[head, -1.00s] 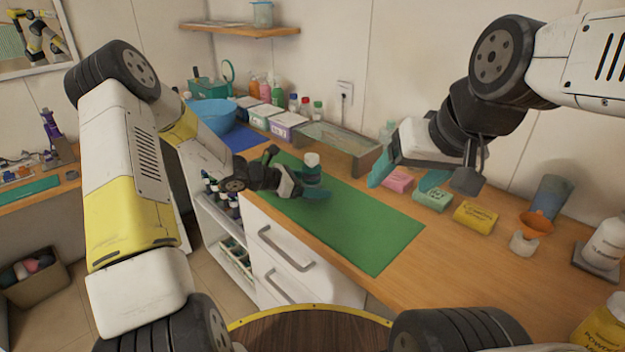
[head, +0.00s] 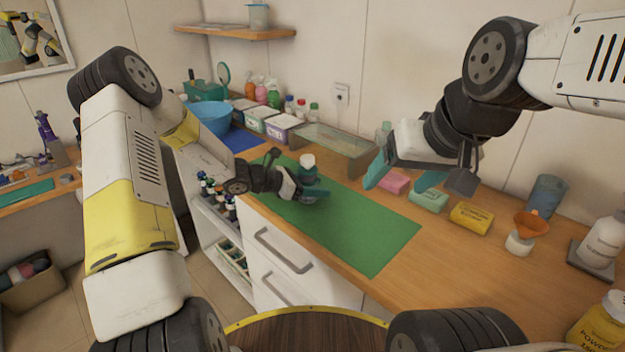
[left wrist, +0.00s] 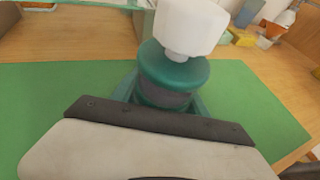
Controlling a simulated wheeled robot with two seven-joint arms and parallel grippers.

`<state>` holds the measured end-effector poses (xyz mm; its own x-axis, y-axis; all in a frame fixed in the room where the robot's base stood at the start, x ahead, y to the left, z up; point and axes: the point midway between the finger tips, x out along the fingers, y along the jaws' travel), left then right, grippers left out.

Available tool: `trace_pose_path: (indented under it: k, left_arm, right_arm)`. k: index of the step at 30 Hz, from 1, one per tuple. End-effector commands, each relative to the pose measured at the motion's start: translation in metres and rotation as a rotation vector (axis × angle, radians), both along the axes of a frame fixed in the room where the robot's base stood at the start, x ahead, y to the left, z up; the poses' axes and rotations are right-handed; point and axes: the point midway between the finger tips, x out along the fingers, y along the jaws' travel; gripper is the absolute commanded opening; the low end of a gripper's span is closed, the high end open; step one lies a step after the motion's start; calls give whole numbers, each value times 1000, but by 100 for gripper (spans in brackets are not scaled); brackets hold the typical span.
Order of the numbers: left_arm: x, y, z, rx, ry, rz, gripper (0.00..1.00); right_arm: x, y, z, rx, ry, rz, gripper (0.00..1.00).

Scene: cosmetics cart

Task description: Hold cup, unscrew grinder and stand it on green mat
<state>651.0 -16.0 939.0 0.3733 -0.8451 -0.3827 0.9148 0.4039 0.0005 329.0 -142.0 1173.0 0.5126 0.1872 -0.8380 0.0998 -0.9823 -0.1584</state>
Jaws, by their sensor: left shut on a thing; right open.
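A teal cup (left wrist: 168,78) with a white grinder top (left wrist: 188,28) stands upright at the green mat (head: 345,232). In the head view the white top (head: 307,160) shows above the teal body (head: 308,173). My left gripper (head: 306,187) is shut around the cup's lower part, and its fingers hide some of it. In the left wrist view the white part sits on the teal rim; I cannot tell how far it is screwed in. My right gripper (head: 402,178) is open and empty, raised to the right of the cup, apart from it.
A glass-topped tray (head: 335,142) stands behind the mat. Pink, green and yellow (head: 470,218) blocks lie along the back right. An orange funnel (head: 532,225) on a small jar and white bottles stand further right. The mat's right half is clear.

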Motion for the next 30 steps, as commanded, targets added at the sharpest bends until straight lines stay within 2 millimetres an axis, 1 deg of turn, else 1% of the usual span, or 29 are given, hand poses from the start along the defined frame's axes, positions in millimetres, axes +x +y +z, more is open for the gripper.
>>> trace_pose_path:
  k: [5,8,10,14,21,24,30]
  left_arm:
    - [0,-1,12,-1,-3,-1,0]
    - [0,0,25,0,-5,-1,0]
    - [0,-1,37,1,-5,-2,0]
    - [-19,21,37,0,1,3,0]
    - [-61,65,43,1,0,4,0]
    - [-78,81,45,0,1,3,0]
    - [-100,104,48,0,0,1,0]
  right_arm:
    - [0,0,0,0,0,0,74]
    - [0,0,0,0,0,0,74]
    - [0,0,0,0,0,0,74]
    - [0,0,0,0,0,0,74]
    - [0,0,0,0,0,0,74]
    - [0,0,0,0,0,0,74]
    - [0,0,0,0,0,0,74]
